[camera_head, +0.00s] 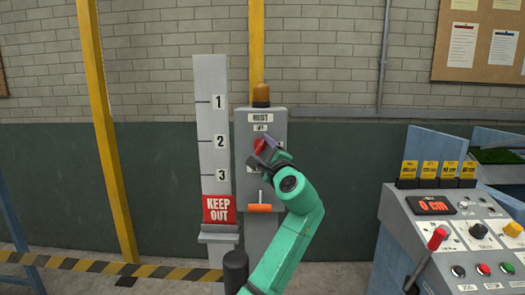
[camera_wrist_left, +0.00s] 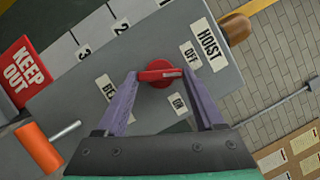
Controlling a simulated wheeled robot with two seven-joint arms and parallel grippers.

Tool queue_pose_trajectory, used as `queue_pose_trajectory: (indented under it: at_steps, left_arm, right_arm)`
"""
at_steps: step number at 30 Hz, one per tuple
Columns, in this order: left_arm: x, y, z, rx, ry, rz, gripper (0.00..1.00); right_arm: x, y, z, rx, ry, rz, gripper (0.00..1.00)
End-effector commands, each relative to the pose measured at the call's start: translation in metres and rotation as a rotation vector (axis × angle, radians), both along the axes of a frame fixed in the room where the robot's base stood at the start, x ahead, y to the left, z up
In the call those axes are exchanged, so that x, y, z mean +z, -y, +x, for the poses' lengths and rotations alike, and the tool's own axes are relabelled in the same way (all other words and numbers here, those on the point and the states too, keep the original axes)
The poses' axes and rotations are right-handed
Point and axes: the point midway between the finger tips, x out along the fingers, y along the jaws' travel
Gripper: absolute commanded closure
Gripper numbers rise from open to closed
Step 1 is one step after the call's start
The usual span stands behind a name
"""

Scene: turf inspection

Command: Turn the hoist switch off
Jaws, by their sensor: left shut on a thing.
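The hoist switch is a red rotary knob on a grey box. It shows in the head view (camera_head: 259,145) and the wrist view (camera_wrist_left: 160,73). The box (camera_head: 275,128) carries a HOIST label at its top. In the wrist view an OFF label (camera_wrist_left: 190,55) and an ON label (camera_wrist_left: 178,103) sit by the knob. The knob's bar lies level in that picture, its right end pointing between the two labels. My left gripper (camera_head: 267,152) is shut on the bar, one purple finger at each end, as the wrist view shows (camera_wrist_left: 160,78). My right gripper is out of view.
An orange-handled lever (camera_head: 259,208) sits low on the box, and an amber lamp (camera_head: 261,95) on top. A numbered post (camera_head: 211,100) with a KEEP OUT sign (camera_head: 219,209) stands close left. A control console (camera_head: 440,240) stands at right.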

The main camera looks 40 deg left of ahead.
Motion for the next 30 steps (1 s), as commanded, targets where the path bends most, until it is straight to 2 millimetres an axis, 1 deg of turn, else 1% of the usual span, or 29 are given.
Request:
queue_pose_trajectory:
  at_steps: [6,15,21,30]
  left_arm:
    - [0.002,0.001,0.001,0.000,0.115,-0.156,0.86]
    - [0.003,0.001,0.001,0.001,0.228,-0.307,0.86]
    - [0.002,0.001,0.001,0.001,0.264,-0.357,0.86]
    - [0.001,0.000,0.001,0.002,0.278,-0.375,0.86]
  right_arm:
    - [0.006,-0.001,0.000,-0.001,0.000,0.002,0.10]
    - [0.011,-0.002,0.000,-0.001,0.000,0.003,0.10]
    - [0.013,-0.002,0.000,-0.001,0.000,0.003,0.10]
    - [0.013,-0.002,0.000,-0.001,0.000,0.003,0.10]
